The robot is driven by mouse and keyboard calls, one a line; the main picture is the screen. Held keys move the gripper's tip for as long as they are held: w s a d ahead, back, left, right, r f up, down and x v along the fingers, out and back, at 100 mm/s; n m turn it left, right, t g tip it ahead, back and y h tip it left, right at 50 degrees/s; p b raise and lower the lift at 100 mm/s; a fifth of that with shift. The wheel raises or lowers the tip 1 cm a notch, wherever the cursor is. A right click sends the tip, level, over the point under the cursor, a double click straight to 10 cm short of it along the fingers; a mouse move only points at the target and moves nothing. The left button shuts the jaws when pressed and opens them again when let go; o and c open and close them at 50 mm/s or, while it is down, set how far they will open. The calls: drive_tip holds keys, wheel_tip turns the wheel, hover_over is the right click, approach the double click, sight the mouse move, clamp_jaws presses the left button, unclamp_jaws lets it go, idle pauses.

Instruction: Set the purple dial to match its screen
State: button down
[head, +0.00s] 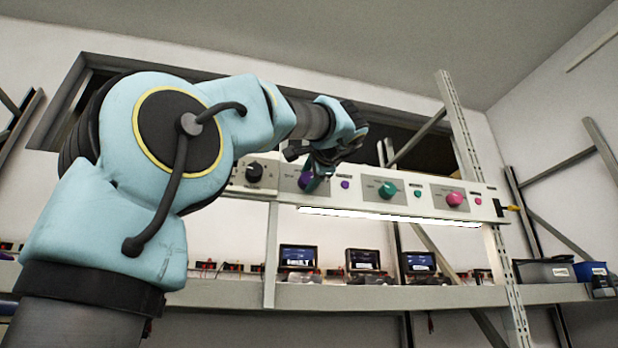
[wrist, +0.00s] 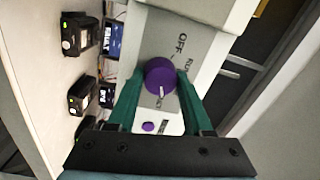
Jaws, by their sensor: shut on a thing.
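The purple dial (wrist: 158,75) sits on a grey plate on the panel, with a white pointer mark on its lower part in the wrist view. Printed words, OFF and another that seems to read RUN, lie to its right. In the head view the dial (head: 305,181) is partly covered by my gripper (head: 318,172). My gripper (wrist: 160,80) is shut on the dial, one green finger on each side. A screen (head: 298,257) stands on the shelf below; its writing is too small to read, and I cannot tell whether it is the dial's.
The panel (head: 416,206) also carries a black dial (head: 255,172), a teal dial (head: 387,190) and a pink dial (head: 454,198). A purple button (wrist: 148,127) is close to the purple dial. More screens (head: 363,260) (head: 418,262) stand on the shelf (head: 400,297).

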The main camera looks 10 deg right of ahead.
idle(0.4)
drive_tip(key=shift+c, duration=1.5)
unclamp_jaws()
drive_tip(key=shift+s, duration=0.15)
drive_tip(key=s+d+b, duration=0.1)
drive_tip(key=s+b, duration=0.3)
drive_tip(key=s, duration=0.6)
drive_tip(key=shift+s+d+f, duration=0.25)
drive_tip(key=shift+d, duration=0.05)
